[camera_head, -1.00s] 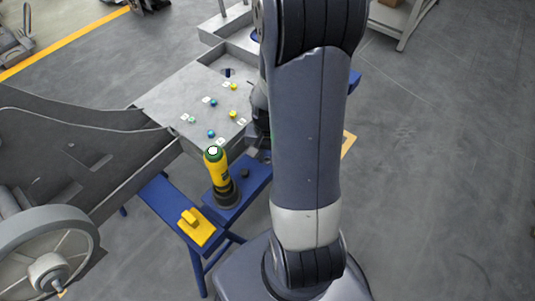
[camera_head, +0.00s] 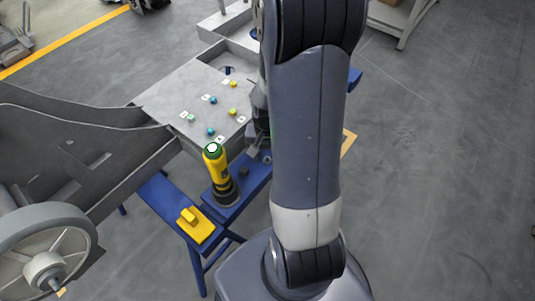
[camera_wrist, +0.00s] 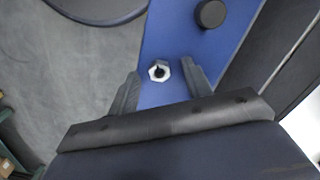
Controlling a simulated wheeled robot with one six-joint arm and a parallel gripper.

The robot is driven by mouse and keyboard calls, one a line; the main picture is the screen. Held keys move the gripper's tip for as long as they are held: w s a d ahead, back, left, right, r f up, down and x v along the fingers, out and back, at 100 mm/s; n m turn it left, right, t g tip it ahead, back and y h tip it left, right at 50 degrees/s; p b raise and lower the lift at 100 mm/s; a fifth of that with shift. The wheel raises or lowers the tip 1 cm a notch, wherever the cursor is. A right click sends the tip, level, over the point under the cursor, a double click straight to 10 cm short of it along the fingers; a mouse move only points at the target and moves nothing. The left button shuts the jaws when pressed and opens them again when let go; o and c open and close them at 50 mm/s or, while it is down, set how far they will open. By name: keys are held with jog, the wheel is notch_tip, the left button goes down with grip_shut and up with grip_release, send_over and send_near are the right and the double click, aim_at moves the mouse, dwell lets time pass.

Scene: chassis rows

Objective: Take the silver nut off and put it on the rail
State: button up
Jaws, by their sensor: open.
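The silver nut (camera_wrist: 159,71) lies on the blue rail (camera_wrist: 172,38), with a dark hole in its middle. My gripper (camera_wrist: 160,82) is open, with one finger on each side of the nut and a gap showing to each. In the head view the nut (camera_head: 266,160) is a small grey spot on the blue rail (camera_head: 243,191), beside my gripper (camera_head: 258,148), which is partly hidden by my arm.
A grey chassis plate (camera_head: 168,96) behind carries several coloured nuts with white labels. A yellow block (camera_head: 190,217) sits on a yellow pad at the front left.

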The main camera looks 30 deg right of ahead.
notch_tip(320, 180, up, 11)
jog(key=p, duration=0.2)
jog(key=shift+w+d+p, duration=0.2)
jog(key=shift+p, duration=0.15)
jog(key=shift+f, duration=0.15)
jog(key=f, duration=0.3)
jog(key=f+b, duration=0.1)
jog(key=f, duration=0.3)
jog(key=f+b, duration=0.1)
jog(key=f, duration=0.2)
jog(key=shift+s+a+f, duration=0.2)
jog(key=shift+s+f, duration=0.05)
jog(key=shift+f, duration=0.1)
jog(key=shift+r, duration=0.45)
jog(key=shift+f, duration=0.1)
